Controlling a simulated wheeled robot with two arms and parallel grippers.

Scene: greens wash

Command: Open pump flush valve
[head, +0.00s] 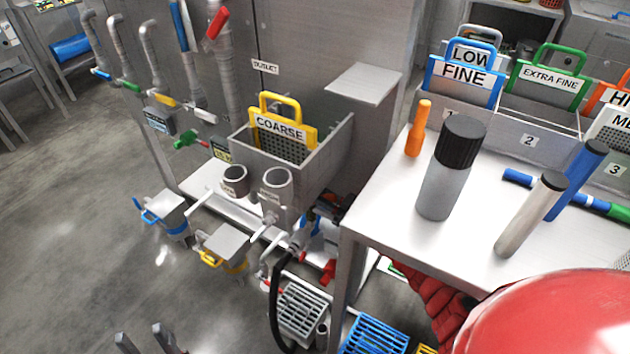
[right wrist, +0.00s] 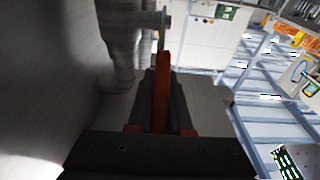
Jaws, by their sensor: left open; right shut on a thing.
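My right gripper (right wrist: 162,98) is shut on a red lever handle (right wrist: 164,66) in the right wrist view. The handle stands upright between the dark fingers, its upper end close to a small metal stem beside a grey pipe (right wrist: 120,45). I take this to be the flush valve's handle; its label is not visible. In the head view the right gripper is hard to make out among the dark and red parts by the table leg. My left gripper (head: 145,342) is open and empty at the bottom edge, over the floor, its two dark fingertips apart.
A grey table (head: 385,245) with bottles stands at right, its leg close to the piping. A basin (head: 325,165) holds a yellow COARSE screen (head: 283,126). Floor at left is clear.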

